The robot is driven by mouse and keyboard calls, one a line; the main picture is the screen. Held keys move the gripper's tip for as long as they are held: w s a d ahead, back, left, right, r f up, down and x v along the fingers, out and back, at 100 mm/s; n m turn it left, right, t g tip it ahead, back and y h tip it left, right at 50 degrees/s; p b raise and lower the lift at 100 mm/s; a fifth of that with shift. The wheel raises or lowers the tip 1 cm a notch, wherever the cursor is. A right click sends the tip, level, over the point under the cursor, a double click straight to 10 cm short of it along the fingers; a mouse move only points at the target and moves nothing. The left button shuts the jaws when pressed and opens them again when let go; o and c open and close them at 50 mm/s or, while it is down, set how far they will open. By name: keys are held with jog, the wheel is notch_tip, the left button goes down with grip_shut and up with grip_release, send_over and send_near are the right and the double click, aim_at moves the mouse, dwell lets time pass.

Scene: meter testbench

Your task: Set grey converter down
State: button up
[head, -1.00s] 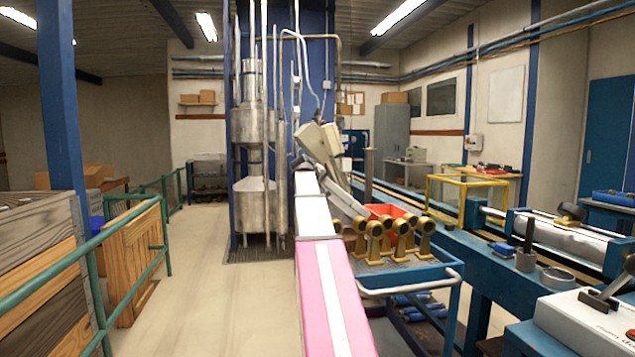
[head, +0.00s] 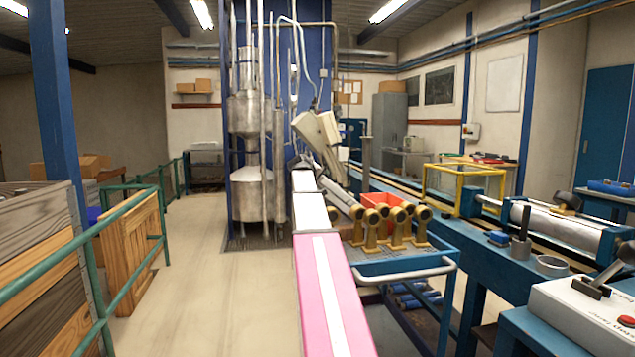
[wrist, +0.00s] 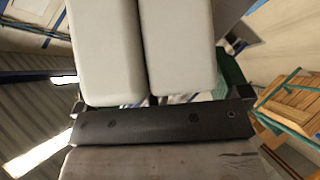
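My gripper (head: 318,128) is raised at the end of my arm in the middle of the head view, in front of the steel tanks. In the wrist view its two pale grey fingers (wrist: 142,45) lie side by side with only a very thin gap. I see nothing between them, and their tips run out of the top of the picture. I cannot make out the grey converter for certain in either view. A small pale grey box (head: 414,144) stands on a far bench, too small to identify.
A blue cart (head: 405,267) with several brass fittings (head: 397,225) stands right of my arm, a red bin (head: 410,203) behind them. A yellow frame (head: 464,186) and blue bench (head: 480,262) are farther right. A green railing (head: 88,262) and wooden crates (head: 131,240) stand left. Floor between is clear.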

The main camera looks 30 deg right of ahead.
jog(key=v, duration=1.2)
jog(key=s+a+f+g+y, duration=0.15)
jog(key=a+f, duration=0.35)
jog(key=f, duration=0.6)
jog(key=s+a+f+y, duration=0.2)
jog(key=a+f, duration=0.3)
jog(key=f, duration=0.5)
jog(key=s+a+f+g+y, duration=0.15)
jog(key=a+f, duration=0.25)
jog(key=f, duration=0.7)
jog(key=s+a+f+g+y, duration=0.2)
jog(key=s+a+f, duration=0.6)
jog(key=s+f, duration=0.2)
jog(key=s+a+f+m+g+y, duration=0.1)
jog(key=s+a+f+g+y, duration=0.1)
jog(key=s+a+f, duration=0.5)
notch_tip(320, 180, down, 7)
jog(key=s+y, duration=0.1)
jog(key=s, duration=0.2)
jog(key=shift+a+g, duration=0.4)
